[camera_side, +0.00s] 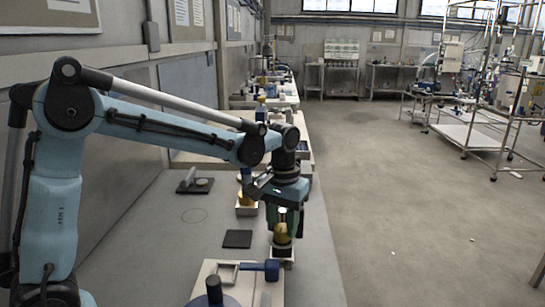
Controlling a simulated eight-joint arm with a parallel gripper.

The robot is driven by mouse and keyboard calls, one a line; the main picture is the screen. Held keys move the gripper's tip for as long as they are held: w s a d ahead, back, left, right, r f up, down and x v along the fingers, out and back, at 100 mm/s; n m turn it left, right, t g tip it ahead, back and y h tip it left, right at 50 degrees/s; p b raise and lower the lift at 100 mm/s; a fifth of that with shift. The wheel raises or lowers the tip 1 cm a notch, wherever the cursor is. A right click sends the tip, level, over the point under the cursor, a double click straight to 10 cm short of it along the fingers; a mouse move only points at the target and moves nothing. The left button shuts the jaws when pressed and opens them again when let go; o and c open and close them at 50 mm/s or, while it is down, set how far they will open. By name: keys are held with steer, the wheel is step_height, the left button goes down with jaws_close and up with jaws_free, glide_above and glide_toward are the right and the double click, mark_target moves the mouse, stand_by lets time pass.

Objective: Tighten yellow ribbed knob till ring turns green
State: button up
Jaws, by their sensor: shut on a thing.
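The yellow ribbed knob (282,238) is near the right edge of the workbench, on a small dark and white base (283,255). My gripper (284,226) points straight down from the end of my arm. Its dark fingers are on both sides of the knob's upper part and shut on it. The fingers hide part of the knob. The ring is too small or hidden, so its colour cannot be told.
A second yellow part in a white holder (246,210) stands behind and left. A black square pad (238,239) lies left of the knob. A pale board (204,284) with blue fittings (262,266) is in front. The bench (165,245) is mostly clear at left.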

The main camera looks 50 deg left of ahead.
mark_target(282, 227)
steer(key=m, duration=0.4)
steer(key=shift+m, duration=0.3)
steer(key=o, duration=1.1)
steer(key=shift+c, duration=0.2)
steer(key=shift+r, duration=0.15)
step_height(282, 227, up, 12)
